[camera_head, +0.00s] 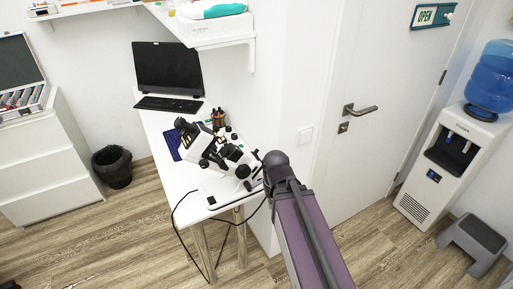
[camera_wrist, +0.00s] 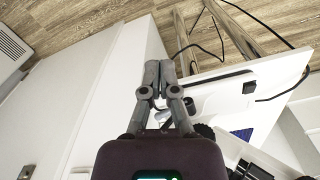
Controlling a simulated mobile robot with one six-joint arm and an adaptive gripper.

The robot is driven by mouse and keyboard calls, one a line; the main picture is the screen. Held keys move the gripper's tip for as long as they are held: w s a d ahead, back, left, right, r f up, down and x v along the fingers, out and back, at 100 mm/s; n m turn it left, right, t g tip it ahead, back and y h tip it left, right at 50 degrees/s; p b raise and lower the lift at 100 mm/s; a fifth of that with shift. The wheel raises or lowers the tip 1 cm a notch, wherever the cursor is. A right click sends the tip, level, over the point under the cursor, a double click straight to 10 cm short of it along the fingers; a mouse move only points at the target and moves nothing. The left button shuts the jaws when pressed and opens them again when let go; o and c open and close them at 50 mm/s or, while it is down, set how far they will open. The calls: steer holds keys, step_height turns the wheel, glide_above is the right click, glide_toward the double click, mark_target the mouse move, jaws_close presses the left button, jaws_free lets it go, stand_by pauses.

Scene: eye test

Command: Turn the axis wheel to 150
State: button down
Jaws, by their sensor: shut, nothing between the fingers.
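A white instrument (camera_head: 203,144) with black knobs and a black eyepiece stands on the narrow white desk (camera_head: 160,122) in the head view. One round black knob (camera_head: 243,171) shows on its near side. I cannot tell which part is the axis wheel, and no scale or number is readable. In the wrist view my gripper (camera_wrist: 167,64) is shut and empty, its fingertips in front of the desk's end near the wall. Part of the instrument (camera_wrist: 233,150) shows at lower right there, apart from the fingertips. In the head view my arm hides the gripper.
A laptop (camera_head: 168,68), a pen holder (camera_head: 218,117) and a blue pad (camera_head: 173,145) are also on the desk. A black cable (camera_head: 176,225) hangs off its front. A wall and door (camera_head: 375,100) stand close on the right. A shelf (camera_head: 210,42) hangs above.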

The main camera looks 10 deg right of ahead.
steer(key=shift+w, duration=0.15)
steer(key=m+t+p, duration=0.4)
steer(key=m+p, duration=0.5)
steer(key=m, duration=0.5)
glide_toward(257, 150)
steer(key=shift+w+d+r, duration=0.15)
steer(key=shift+w+r, duration=0.25)
steer(key=shift+r, duration=0.2)
steer(key=shift+f, duration=0.1)
steer(key=b+x, duration=0.8)
steer(key=x, duration=0.1)
steer(key=shift+s, duration=0.15)
steer(key=shift+f+b, duration=0.1)
steer(key=shift+b, duration=0.45)
steer(key=shift+s+f, duration=0.1)
steer(key=shift+s, duration=0.05)
steer(key=shift+f, duration=0.15)
